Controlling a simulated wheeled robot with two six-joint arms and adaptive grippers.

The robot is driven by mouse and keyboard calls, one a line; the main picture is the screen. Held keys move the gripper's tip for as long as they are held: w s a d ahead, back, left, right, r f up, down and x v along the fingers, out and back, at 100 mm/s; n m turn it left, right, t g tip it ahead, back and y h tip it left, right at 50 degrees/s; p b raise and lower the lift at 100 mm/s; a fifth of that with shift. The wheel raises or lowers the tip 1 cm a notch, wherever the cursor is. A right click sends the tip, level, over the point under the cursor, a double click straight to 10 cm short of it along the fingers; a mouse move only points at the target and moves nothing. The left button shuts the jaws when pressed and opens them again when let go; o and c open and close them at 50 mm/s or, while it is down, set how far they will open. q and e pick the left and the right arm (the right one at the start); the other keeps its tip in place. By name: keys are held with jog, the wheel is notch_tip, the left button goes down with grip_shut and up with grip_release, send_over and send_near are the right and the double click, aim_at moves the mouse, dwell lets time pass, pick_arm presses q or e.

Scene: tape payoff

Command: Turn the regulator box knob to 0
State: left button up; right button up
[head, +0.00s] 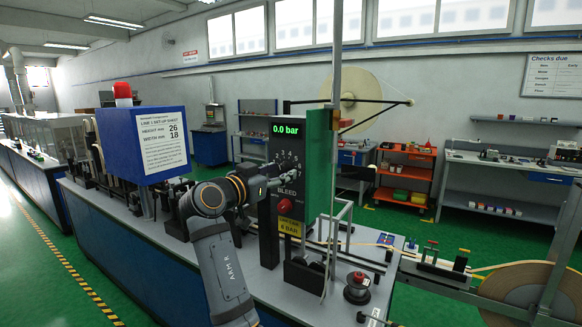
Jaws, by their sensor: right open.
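The regulator box (271,222) is a tall dark grey panel in the middle of the head view. Its green display (286,130) reads 0.0 bar. Below it are scale numbers, a BLEED label, a red button (284,206) and a yellow label (290,227). My right gripper (284,172) is at the front of the box, by the scale and just above the BLEED label. It is open. The knob is mostly hidden behind the gripper, so its pointer cannot be read, and I cannot tell whether the fingers touch it. My left gripper is not in view.
A blue sign box (145,143) with a white set-up sheet stands left of my right arm. A green panel (318,165) and a thin upright post adjoin the regulator box on the right. A black-and-red spool part (357,287) sits on the grey bench top at front right.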

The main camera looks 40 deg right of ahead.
jog(key=shift+w+r, duration=0.1)
jog(key=shift+a+r, duration=0.1)
jog(key=shift+a, duration=0.1)
jog(key=shift+c, duration=0.6)
jog(key=shift+d, duration=0.1)
grip_shut()
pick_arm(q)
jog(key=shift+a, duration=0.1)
